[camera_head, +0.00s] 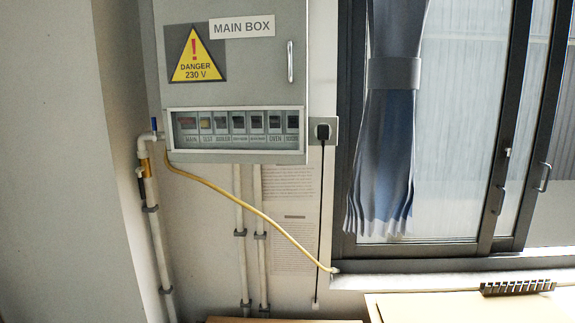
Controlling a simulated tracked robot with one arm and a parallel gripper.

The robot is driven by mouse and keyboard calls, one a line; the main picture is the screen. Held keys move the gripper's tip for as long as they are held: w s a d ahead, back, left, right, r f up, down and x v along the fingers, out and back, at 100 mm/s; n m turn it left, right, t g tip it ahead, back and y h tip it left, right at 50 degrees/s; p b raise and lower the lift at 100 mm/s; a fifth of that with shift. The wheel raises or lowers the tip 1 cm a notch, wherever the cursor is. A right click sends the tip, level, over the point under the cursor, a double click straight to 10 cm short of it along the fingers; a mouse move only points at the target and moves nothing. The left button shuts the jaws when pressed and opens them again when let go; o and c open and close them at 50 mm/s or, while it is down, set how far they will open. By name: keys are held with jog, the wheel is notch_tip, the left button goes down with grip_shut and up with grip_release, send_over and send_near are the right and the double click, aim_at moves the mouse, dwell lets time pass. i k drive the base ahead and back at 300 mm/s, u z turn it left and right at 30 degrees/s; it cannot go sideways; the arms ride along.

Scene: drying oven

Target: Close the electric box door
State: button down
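The grey electric box (240,90) hangs on the wall at upper left of centre, its top cut off by the picture edge. Its front door (252,62) carries a "MAIN BOX" label, a yellow danger sign (196,58) and an upright metal handle (290,62) near the right edge. The door looks flush with the box, with no clear gap. Below it, a white-framed window (236,108) shows a row of labelled breakers. I cannot tell whether this window has a separate cover. My gripper is not in view.
A plug in a wall socket (322,131) sits right of the box, its black cable hanging down. A yellow hose (250,208) crosses below from the left pipes (155,210). A curtained window (450,130) fills the right. A table edge (460,305) shows at bottom right.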

aim_at(212, 55)
jog(key=u, duration=0.05)
jog(key=i, duration=1)
jog(key=z, duration=0.05)
